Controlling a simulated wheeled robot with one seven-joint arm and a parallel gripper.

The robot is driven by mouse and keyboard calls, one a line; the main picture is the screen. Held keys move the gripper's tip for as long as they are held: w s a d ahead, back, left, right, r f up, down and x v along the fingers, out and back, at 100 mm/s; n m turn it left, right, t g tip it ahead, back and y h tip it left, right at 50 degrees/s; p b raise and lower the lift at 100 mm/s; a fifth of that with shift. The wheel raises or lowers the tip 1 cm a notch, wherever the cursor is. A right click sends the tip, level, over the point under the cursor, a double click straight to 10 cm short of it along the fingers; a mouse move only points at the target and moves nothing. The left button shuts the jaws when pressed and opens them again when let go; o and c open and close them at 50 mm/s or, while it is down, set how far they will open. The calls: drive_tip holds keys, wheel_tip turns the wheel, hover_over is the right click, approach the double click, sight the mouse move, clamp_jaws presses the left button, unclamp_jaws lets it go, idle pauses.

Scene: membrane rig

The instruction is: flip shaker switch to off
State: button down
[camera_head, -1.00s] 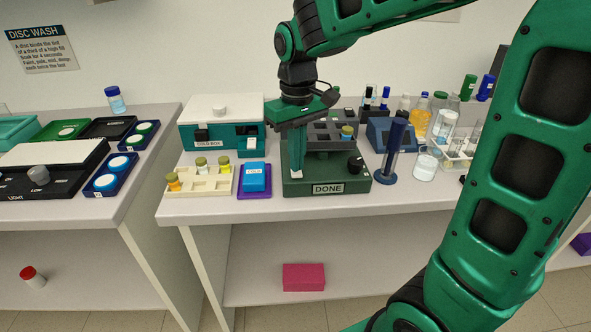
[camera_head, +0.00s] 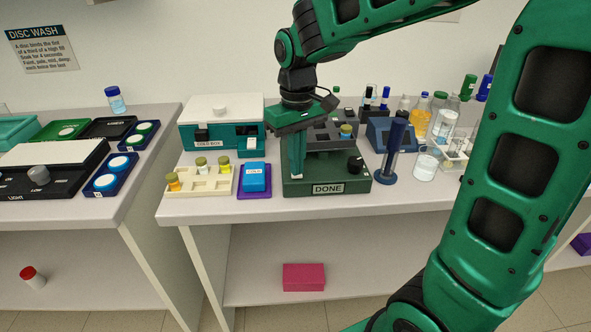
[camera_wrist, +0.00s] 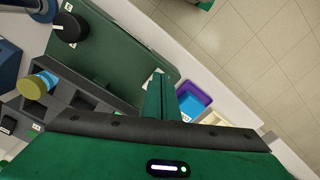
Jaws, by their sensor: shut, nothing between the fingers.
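The shaker is a dark green device with a "DONE" label (camera_head: 328,188) on its front, in the middle of the right-hand bench. A black knob (camera_head: 355,164) sits at its right front; in the wrist view the knob (camera_wrist: 69,27) is at the upper left. A grey rack on the shaker holds a yellow-capped vial with a blue band (camera_wrist: 38,84). My gripper (camera_head: 297,172) is shut and empty, pointing down over the left part of the shaker. In the wrist view its fingers (camera_wrist: 160,90) hide part of the deck. The switch itself cannot be made out beside the fingers.
A blue block on a purple tray (camera_head: 254,180) and a cream vial rack (camera_head: 200,182) stand just left of the shaker. The cold box (camera_head: 220,125) is behind them. A dark blue cylinder (camera_head: 392,150) and glassware stand to the right.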

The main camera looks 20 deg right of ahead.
drive_tip(key=shift+f, duration=0.15)
wheel_tip(320, 180, up, 7)
idle(1.1)
idle(0.3)
drive_tip(key=s+d+f+m, duration=0.4)
drive_tip(key=s+d, duration=0.4)
drive_tip(key=s, duration=0.3)
drive_tip(key=s+d+f+m, duration=0.4)
drive_tip(key=s+d, duration=0.5)
drive_tip(key=s, duration=0.3)
drive_tip(key=shift+s+d+f+m, duration=0.15)
drive_tip(key=shift+d+f+m, duration=0.15)
drive_tip(key=shift+f+m, duration=0.1)
